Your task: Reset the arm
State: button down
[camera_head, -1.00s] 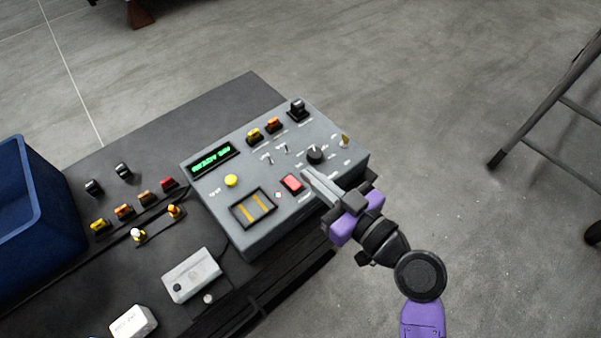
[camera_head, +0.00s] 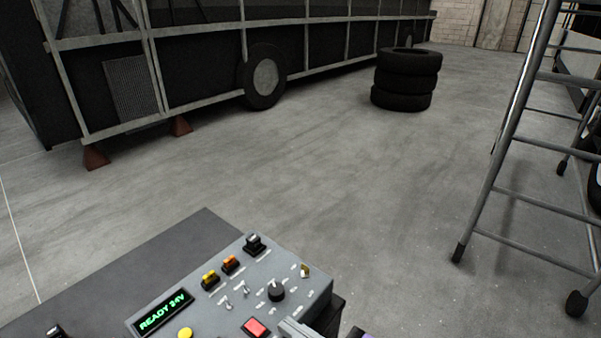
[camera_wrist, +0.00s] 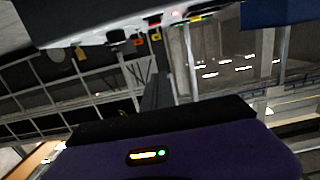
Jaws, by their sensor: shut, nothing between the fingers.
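My gripper (camera_head: 296,328) shows only in part at the bottom edge of the head view. Its grey fingers are shut and empty, just right of the red rocker switch (camera_head: 255,327) on the grey control console (camera_head: 226,293); whether they touch the console I cannot tell. In the wrist view the fingers (camera_wrist: 157,88) point up as one dark narrow shape, with the purple gripper body (camera_wrist: 190,152) below. The console's underside or edge (camera_wrist: 90,22) fills the top left there.
A black knob (camera_head: 277,291) and small toggles sit near my gripper. A metal ladder (camera_head: 487,190) stands at right, stacked tyres (camera_head: 406,80) and a bus frame (camera_head: 200,60) behind. The floor between is clear.

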jog(key=w+d+r+m+t+h, duration=0.1)
jog(key=w+d+m+t+h, duration=0.25)
jog(key=d+m, duration=0.2)
jog(key=s+d+f+m+t+h, duration=0.2)
jog(key=s+d+m+t+h, duration=0.15)
jog(key=s+d+h, duration=0.4)
jog(key=s+d+f+g+h, duration=0.1)
jog(key=s+d, duration=0.3)
jog(key=s, duration=0.8)
jog(key=s+d+m+g+h, duration=0.1)
jog(key=s+d, duration=0.3)
jog(key=s, duration=0.8)
jog(key=shift+s+d+f+g, duration=0.2)
jog(key=shift+f+g, duration=0.1)
jog(key=shift+f, duration=0.1)
jog(key=shift+w, duration=0.1)
